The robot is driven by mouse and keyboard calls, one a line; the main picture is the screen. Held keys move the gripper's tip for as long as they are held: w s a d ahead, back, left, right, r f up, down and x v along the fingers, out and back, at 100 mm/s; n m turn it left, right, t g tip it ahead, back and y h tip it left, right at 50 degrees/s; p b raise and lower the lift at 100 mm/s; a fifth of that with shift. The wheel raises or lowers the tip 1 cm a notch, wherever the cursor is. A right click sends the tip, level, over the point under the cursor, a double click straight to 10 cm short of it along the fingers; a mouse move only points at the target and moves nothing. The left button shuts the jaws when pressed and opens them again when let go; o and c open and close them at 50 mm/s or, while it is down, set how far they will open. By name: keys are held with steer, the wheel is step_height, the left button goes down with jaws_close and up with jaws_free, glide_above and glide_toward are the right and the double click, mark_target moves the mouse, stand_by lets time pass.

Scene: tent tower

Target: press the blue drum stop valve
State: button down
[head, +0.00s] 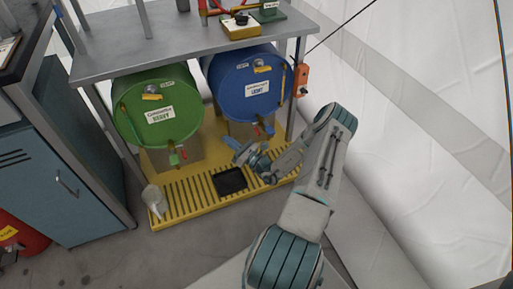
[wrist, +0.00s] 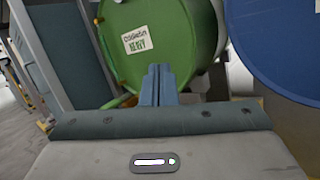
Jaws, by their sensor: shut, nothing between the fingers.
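The blue drum (head: 243,92) lies on its side under the bench shelf, its labelled end facing out. Its stop valve (head: 259,121) sits low on that end, with a small red part beside it; the valve is too small to tell its setting. My gripper (head: 238,148) is below and slightly left of this valve, apart from it as far as I can tell. In the wrist view, my two blue fingers (wrist: 158,85) are shut together and empty, with the blue drum's edge (wrist: 280,45) at upper right. The valve does not show there.
The green drum (head: 150,93) lies to the left with its own tap (head: 175,156). A yellow slatted tray (head: 195,203) with a black pad (head: 230,182) is below. A blue cabinet (head: 50,180) stands left. An orange box (head: 302,80) hangs on the right post.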

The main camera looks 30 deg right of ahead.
steer(key=s+d+f+m+h+b, duration=0.2)
steer(key=d+f+m+h, duration=0.3)
steer(key=f, duration=0.4)
steer(key=s+d+f+m+h+b, duration=0.2)
steer(key=d+f+m+h, duration=0.3)
steer(key=f+m+h, duration=0.2)
step_height(320, 180, down, 2)
steer(key=h, duration=0.2)
steer(key=shift+s+f+m+h, duration=0.15)
steer(key=shift+s+m+h, duration=0.15)
steer(key=shift+s+m, duration=0.1)
